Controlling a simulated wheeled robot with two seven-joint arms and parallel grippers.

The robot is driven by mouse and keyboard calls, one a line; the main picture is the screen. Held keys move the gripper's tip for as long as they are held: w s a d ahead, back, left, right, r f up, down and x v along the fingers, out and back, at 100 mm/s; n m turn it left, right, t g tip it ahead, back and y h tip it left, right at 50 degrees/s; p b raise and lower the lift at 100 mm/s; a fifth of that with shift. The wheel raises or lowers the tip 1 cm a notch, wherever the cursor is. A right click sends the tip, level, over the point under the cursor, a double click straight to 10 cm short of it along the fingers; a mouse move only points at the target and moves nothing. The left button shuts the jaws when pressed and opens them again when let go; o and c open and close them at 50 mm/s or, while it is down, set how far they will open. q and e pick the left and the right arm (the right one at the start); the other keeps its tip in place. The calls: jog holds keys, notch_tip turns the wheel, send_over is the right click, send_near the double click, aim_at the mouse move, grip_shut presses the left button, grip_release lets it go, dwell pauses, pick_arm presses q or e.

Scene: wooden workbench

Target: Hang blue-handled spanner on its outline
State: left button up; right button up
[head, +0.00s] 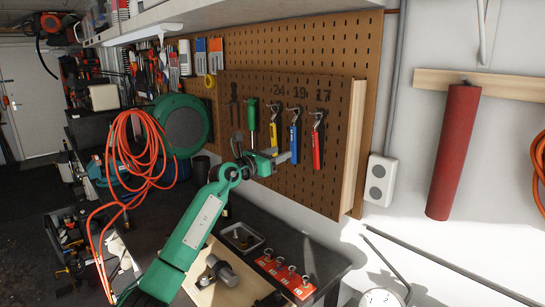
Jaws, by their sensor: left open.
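The blue-handled spanner (293,143) hangs upright on the raised brown pegboard panel (335,150), below the marking 19. It is between a yellow-handled spanner (273,135) and a red-handled spanner (316,149). My left gripper (284,157) is open and points right, with its fingertips close to the lower end of the blue handle. I cannot tell whether they touch it. The outline behind the blue spanner is not clearly visible. My right gripper is not in view.
A green-handled screwdriver (252,120) hangs left of the spanners. Below are a metal tray (242,237) and a red socket holder (285,277) on the dark bench. An orange cable coil (137,150) and a green reel (182,125) are at left.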

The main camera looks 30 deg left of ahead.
pick_arm(q)
jog(key=b+v, duration=0.5)
jog(key=v, duration=0.8)
jog(key=shift+s, duration=0.4)
jog(key=shift+a+f, duration=0.1)
